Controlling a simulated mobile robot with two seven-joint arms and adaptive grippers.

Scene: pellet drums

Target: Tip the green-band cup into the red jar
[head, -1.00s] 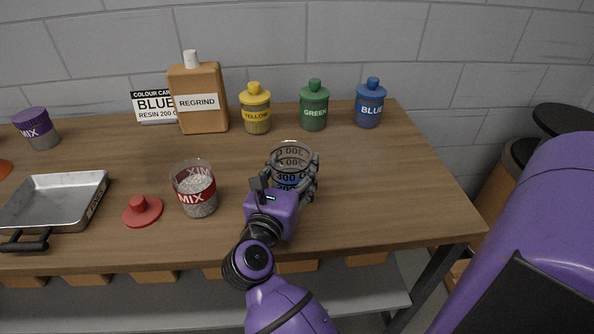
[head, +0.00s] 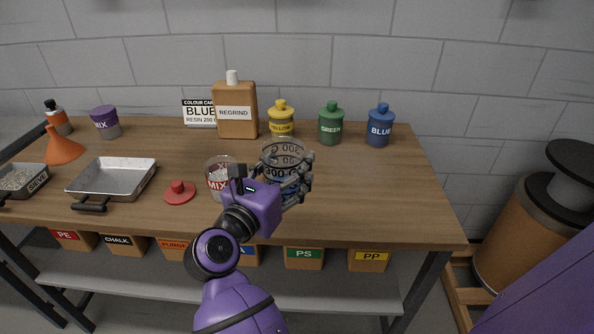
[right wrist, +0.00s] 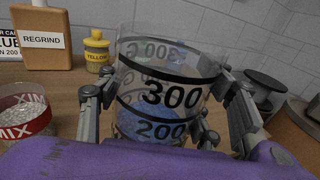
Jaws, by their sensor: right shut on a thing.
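A clear measuring cup (head: 284,151) with black 200 and 300 marks is held upright in my right gripper (head: 290,183). In the right wrist view, the fingers clasp the cup (right wrist: 165,75) from both sides, and blue pellets (right wrist: 148,126) lie in its lower part. No green band shows on it. The clear jar with a red MIX band (head: 216,183) stands open just left of the gripper, partly covered by my arm; it holds pale pellets. The jar (right wrist: 22,118) also shows at the left of the right wrist view. My left gripper is out of view.
A red lid (head: 180,192) lies left of the jar, beside a metal tray (head: 112,178). Yellow (head: 281,122), green (head: 331,126) and blue (head: 380,128) jars and the regrind bottle (head: 236,110) stand behind. The table's right part is clear.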

